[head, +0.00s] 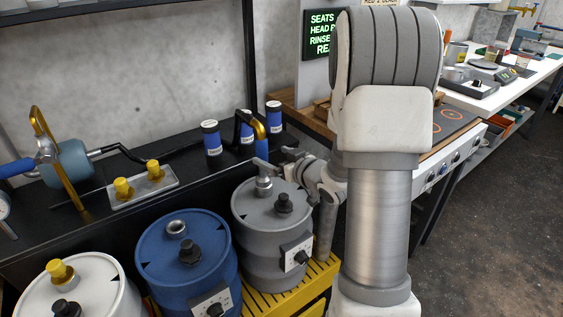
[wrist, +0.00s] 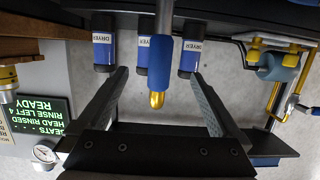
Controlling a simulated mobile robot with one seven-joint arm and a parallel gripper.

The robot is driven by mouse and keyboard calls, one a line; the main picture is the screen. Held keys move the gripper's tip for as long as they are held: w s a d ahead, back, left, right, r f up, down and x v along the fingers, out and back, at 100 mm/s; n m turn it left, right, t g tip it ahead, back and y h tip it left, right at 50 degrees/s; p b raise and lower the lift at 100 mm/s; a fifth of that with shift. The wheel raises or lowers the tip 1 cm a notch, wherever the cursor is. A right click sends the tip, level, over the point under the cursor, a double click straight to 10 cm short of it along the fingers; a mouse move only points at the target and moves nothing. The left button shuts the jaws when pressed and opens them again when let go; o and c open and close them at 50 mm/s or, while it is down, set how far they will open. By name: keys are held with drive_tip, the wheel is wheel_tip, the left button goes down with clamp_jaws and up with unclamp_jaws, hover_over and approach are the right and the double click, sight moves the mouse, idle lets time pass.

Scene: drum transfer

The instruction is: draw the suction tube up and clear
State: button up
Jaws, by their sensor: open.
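The suction tube (head: 262,149) stands upright at the grey drum (head: 272,214) in the head view, with a blue sleeve and a gold bend on top. A grey fitting sits at its foot on the drum lid. In the wrist view the suction tube (wrist: 159,62) appears between my two finger lines, gold end toward the palm. My gripper (head: 290,160) is open beside the tube, on its right in the head view. Both fingers of my gripper (wrist: 157,78) are apart from the sleeve in the wrist view. The tube's lower part is hidden inside the drum.
A blue drum (head: 160,256) and a white drum (head: 105,300) stand left of the grey one on a yellow rack (head: 318,273). Blue dryer canisters (head: 211,139) stand close behind the tube. A pump (head: 72,162) sits on the black bench at left.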

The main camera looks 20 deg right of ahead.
sight(265, 152)
drive_tip(key=shift+b+x, duration=0.65)
drive_tip(key=shift+x, duration=2.6)
drive_tip(key=shift+c, duration=0.3)
clamp_jaws()
